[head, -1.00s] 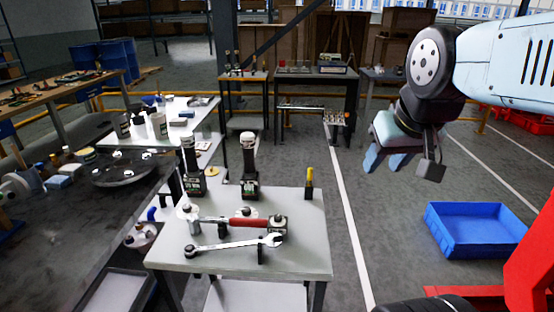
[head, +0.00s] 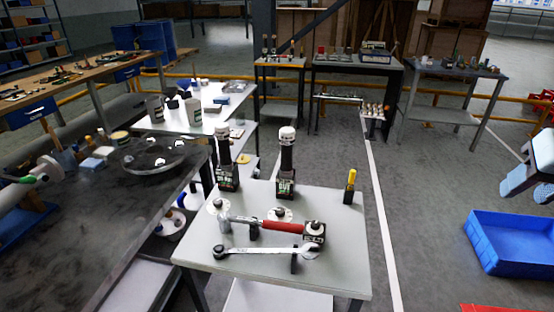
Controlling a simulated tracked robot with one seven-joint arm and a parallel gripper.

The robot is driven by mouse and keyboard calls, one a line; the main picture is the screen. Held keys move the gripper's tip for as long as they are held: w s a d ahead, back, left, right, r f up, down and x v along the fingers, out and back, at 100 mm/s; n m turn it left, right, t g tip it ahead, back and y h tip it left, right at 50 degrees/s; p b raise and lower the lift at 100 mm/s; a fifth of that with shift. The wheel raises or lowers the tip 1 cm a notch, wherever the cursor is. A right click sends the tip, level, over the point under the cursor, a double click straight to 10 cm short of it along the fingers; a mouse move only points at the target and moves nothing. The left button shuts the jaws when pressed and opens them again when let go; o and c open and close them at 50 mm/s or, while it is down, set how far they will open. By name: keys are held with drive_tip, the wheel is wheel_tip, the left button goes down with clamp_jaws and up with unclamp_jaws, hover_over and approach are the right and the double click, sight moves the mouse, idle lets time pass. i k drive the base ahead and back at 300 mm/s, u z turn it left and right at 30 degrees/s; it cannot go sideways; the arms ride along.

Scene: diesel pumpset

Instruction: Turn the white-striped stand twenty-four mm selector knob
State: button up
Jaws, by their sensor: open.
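The small pale table (head: 345,273) stands in front of me in the head view. Two dark upright posts with white bands and caps stand at its back, a left one (head: 225,170) and a right one (head: 287,165), each on a block base with a small label. Dark knobs on white round plates sit in front of them, a left knob (head: 219,205) and a middle knob (head: 280,212). A third knob (head: 315,229) sits on a dark block at right. I cannot tell which knob is the twenty-four mm selector. My gripper is not seen.
A red-handled tool (head: 282,226) and a spanner (head: 245,250) lie across the table front. A black-and-yellow upright piece (head: 350,187) stands at its right back corner. A dark bench (head: 80,235) is at left. A blue bin (head: 510,240) lies on the floor at right.

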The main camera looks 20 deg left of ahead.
sight(279, 211)
drive_tip(key=u, duration=0.15)
drive_tip(key=k, duration=0.45)
drive_tip(key=u, duration=1.15)
drive_tip(key=i, duration=0.5)
drive_tip(key=z, duration=0.35)
